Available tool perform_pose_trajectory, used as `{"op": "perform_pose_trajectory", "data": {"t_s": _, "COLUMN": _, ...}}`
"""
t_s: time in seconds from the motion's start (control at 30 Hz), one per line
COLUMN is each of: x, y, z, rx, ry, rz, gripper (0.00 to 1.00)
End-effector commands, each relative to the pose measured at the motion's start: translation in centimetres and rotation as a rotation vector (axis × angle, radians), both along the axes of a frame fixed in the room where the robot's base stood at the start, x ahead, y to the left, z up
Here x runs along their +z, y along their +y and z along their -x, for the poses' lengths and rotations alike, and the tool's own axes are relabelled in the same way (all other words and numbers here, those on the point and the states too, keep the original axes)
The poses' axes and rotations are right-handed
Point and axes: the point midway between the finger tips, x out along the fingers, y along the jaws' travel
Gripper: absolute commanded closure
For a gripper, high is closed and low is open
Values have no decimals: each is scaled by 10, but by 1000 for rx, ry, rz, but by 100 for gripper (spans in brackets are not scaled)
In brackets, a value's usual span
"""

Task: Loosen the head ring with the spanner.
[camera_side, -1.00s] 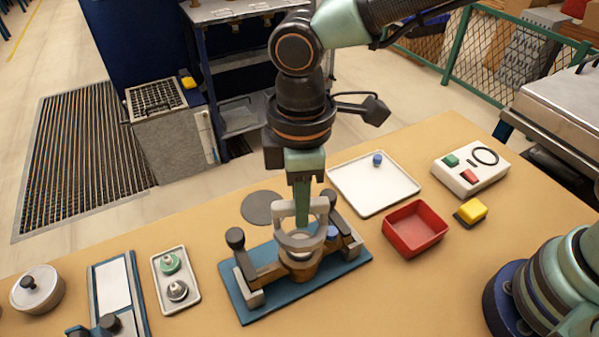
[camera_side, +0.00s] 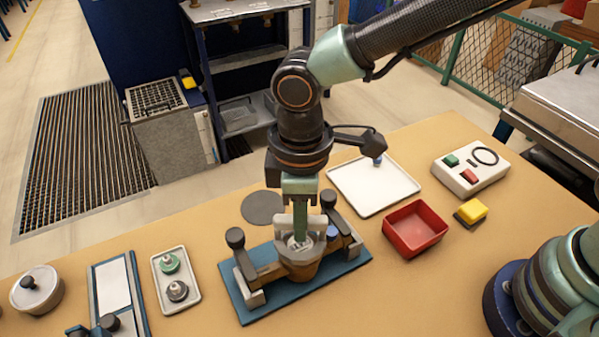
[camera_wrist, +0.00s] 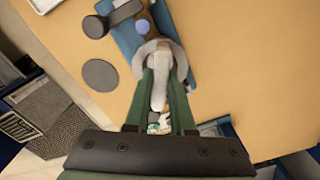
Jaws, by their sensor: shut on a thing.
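My gripper (camera_side: 300,236) points straight down and is shut on the grey spanner (camera_side: 317,224). The spanner is down at the top of the bronze meter body (camera_side: 301,270), which sits between two clamps on a blue base plate (camera_side: 340,268). The head ring is hidden by the spanner and my fingers, so I cannot tell how fully the spanner fits around it. In the wrist view, the grey spanner (camera_wrist: 160,88) lies between my two green fingers, and its curved part covers the meter head.
Black-knobbed clamps (camera_side: 236,240) stand close on both sides of the meter. A red bin (camera_side: 415,230) and white tray (camera_side: 372,190) lie right. A small tray (camera_side: 187,292) with two fittings lies left. A dark round mat (camera_side: 262,207) lies behind.

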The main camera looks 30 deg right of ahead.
Motion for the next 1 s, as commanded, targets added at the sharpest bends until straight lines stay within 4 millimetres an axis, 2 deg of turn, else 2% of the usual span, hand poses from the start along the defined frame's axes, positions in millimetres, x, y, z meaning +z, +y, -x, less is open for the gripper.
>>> {"op": "perform_pose_trajectory", "data": {"t_s": 0.47, "x": 0, "y": 0, "z": 0, "rx": 0, "ry": -1, "rz": -1, "gripper": 100}}
{"op": "perform_pose_trajectory", "data": {"t_s": 1.0, "x": -10, "y": 0, "z": 0, "rx": 0, "ry": -1, "rz": -1, "gripper": 100}}
